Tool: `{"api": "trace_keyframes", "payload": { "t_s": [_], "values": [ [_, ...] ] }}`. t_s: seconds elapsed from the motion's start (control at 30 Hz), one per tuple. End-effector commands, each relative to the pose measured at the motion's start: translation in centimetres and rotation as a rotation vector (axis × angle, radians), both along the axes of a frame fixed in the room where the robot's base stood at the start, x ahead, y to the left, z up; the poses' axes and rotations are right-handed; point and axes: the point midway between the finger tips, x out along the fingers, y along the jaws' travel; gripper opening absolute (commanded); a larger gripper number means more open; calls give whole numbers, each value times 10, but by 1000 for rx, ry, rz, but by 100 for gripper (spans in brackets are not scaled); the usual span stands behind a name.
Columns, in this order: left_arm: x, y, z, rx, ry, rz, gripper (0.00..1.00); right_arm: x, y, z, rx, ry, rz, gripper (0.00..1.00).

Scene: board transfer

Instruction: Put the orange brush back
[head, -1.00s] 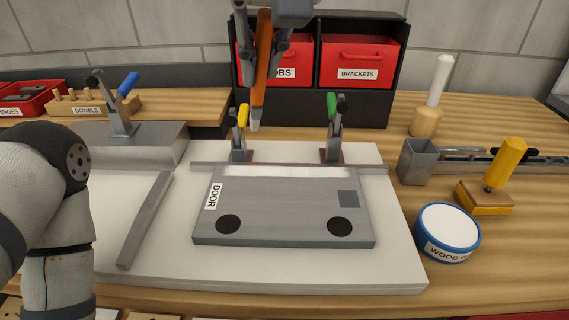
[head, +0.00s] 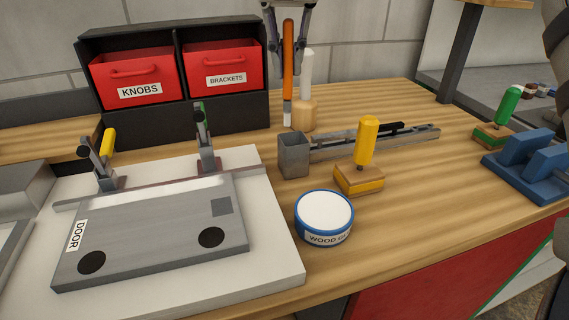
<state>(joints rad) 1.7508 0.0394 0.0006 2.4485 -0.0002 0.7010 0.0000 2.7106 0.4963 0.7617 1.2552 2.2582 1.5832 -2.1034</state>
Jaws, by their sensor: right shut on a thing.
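The orange brush (head: 288,62) hangs upright with its pale bristles (head: 287,117) down. My right gripper (head: 289,28) comes in from the top edge and is shut on the upper part of its handle. The brush appears just left of the white-handled tool with a wooden base (head: 306,92). Behind it is the grey wall. A grey open-topped metal holder (head: 293,157) with a long rail (head: 365,144) stands on the bench below and in front of it. I cannot tell the exact height of the bristle tips over the bench. My left gripper is not in view.
A black rack with red KNOBS (head: 135,76) and BRACKETS (head: 225,70) bins stands at left. The clamped DOOR board (head: 150,235) lies front left. A wood-glue tub (head: 324,217), yellow-handled block (head: 361,160), green-handled block (head: 501,122) and blue stand (head: 530,165) occupy the bench.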

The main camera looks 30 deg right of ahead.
Motion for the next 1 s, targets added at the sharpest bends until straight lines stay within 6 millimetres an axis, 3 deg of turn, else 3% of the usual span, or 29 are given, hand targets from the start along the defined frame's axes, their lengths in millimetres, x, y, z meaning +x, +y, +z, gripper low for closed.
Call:
{"api": "trace_keyframes", "payload": {
  "t_s": [0.1,0.53,0.93,0.97,1.0],
  "values": [
    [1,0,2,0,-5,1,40,-4,-12,-9,1,16,-33,0],
    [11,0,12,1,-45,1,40,-5,-12,-93,2,13,-33,0],
    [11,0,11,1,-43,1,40,-4,-11,-103,4,15,-32,0],
    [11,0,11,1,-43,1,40,-4,-11,-103,5,15,-32,17],
    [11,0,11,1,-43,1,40,-4,-11,-102,4,14,-32,26]
  ]
}}
